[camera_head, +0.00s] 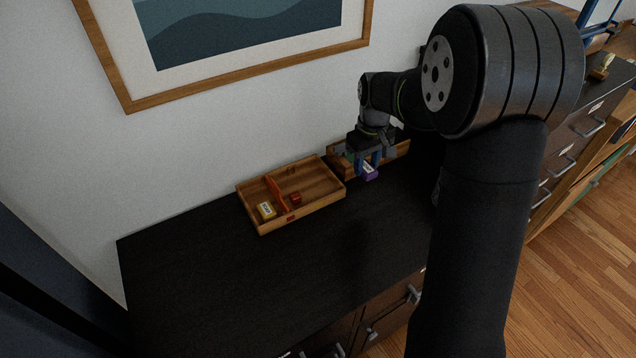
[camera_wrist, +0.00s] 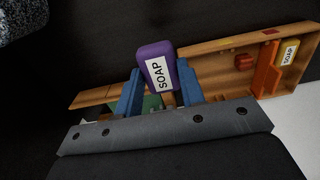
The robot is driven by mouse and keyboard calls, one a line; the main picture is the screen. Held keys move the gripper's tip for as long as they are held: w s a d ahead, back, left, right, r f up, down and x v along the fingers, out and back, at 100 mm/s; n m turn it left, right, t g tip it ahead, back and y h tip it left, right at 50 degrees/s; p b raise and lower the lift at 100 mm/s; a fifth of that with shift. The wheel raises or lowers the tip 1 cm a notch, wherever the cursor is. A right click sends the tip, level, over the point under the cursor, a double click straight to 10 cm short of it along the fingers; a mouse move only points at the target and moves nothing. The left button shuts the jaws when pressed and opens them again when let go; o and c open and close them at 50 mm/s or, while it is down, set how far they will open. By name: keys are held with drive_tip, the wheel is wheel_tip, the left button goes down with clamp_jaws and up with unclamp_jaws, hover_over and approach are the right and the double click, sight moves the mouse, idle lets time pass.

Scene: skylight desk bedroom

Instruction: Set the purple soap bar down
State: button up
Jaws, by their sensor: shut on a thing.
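The purple soap bar (camera_head: 370,173) has a white label reading SOAP. It also shows in the wrist view (camera_wrist: 147,52), upright between the blue fingers. My gripper (camera_head: 367,162) is shut on it, near the front of a wooden holder (camera_head: 400,148) at the back of the dark dresser top. In the wrist view my gripper (camera_wrist: 159,85) has one finger on each side of the soap. I cannot tell whether the soap touches the dresser top or hangs just above it.
A wooden tray (camera_head: 318,207) with an orange divider (camera_head: 275,193) stands left of my gripper. It holds a yellow soap bar (camera_head: 266,210) and a small red block (camera_head: 296,198). The dresser top (camera_head: 250,285) in front is clear. A wall with a framed picture (camera_head: 235,72) rises behind.

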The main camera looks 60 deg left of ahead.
drive_tip(key=shift+a+f, duration=0.2)
drive_tip(key=shift+a, duration=0.2)
hover_over(323, 189)
wheel_tip(323, 189, down, 7)
drive_tip(key=shift+r, duration=0.15)
drive_tip(key=shift+f, duration=1.95)
drive_tip(key=shift+f, duration=0.1)
drive_tip(key=o, duration=0.7)
drive_tip(key=shift+f, duration=0.1)
wheel_tip(323, 189, up, 12)
drive_tip(key=shift+r, duration=0.2)
